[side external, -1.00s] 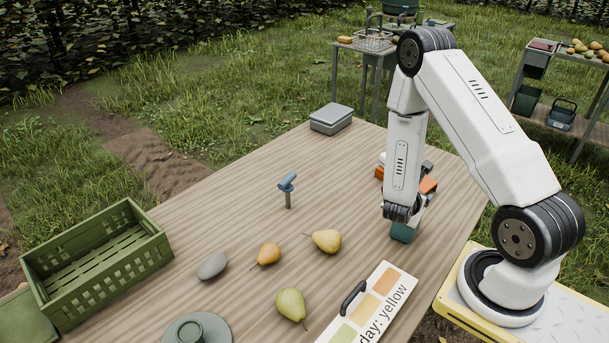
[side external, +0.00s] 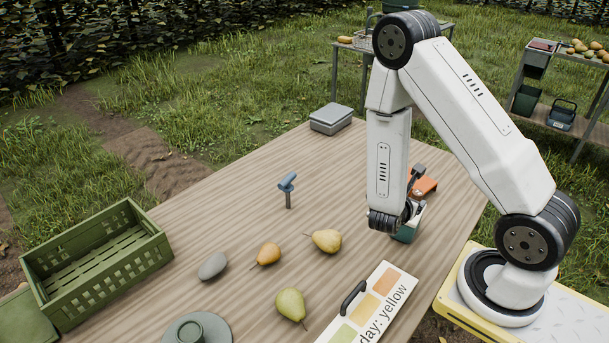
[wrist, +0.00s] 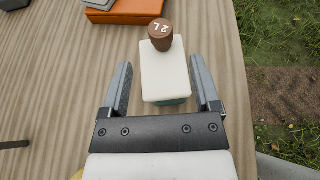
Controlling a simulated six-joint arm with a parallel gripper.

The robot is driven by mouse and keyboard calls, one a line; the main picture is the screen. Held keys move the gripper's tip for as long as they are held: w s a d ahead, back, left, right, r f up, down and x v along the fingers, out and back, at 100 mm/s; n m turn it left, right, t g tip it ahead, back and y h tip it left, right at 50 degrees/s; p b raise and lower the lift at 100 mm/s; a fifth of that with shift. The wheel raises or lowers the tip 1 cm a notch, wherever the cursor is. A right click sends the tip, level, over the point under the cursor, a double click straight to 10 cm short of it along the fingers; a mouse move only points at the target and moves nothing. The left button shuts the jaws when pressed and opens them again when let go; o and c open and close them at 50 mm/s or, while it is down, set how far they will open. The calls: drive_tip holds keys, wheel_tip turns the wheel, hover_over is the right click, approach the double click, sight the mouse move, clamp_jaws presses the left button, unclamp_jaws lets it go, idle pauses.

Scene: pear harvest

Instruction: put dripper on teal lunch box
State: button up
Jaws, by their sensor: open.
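A teal box with a white top, which looks like the teal lunch box (side external: 405,234), stands near the table's right edge. In the wrist view its white top (wrist: 165,75) lies between my two fingers, with a strip of teal below. My gripper (wrist: 160,68) is open, with a finger on either side of the box and gaps to both; it grips nothing. In the side view my gripper (side external: 412,210) is at the box, partly hidden by my wrist. A round grey-green piece with a raised cup (side external: 190,329), possibly the dripper, is cut off at the bottom edge.
An orange box (wrist: 125,10) lies beyond. Pears (side external: 327,240), a grey stone (side external: 213,265), a blue-handled tool (side external: 287,188), a label board (side external: 370,305) and a green crate (side external: 95,260) occupy the left and front.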

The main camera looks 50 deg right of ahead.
drive_tip(key=shift+v, duration=1.85)
drive_tip(key=s+a+r+m+g+y, duration=0.35)
drive_tip(key=a+m+y, duration=0.45)
drive_tip(key=m, duration=0.4)
drive_tip(key=w+a+r+m+t+y, duration=0.5)
drive_tip(key=w+a+m, duration=0.1)
drive_tip(key=a, duration=0.3)
drive_tip(key=shift+w+m, duration=0.4)
drive_tip(key=shift+w, duration=0.35)
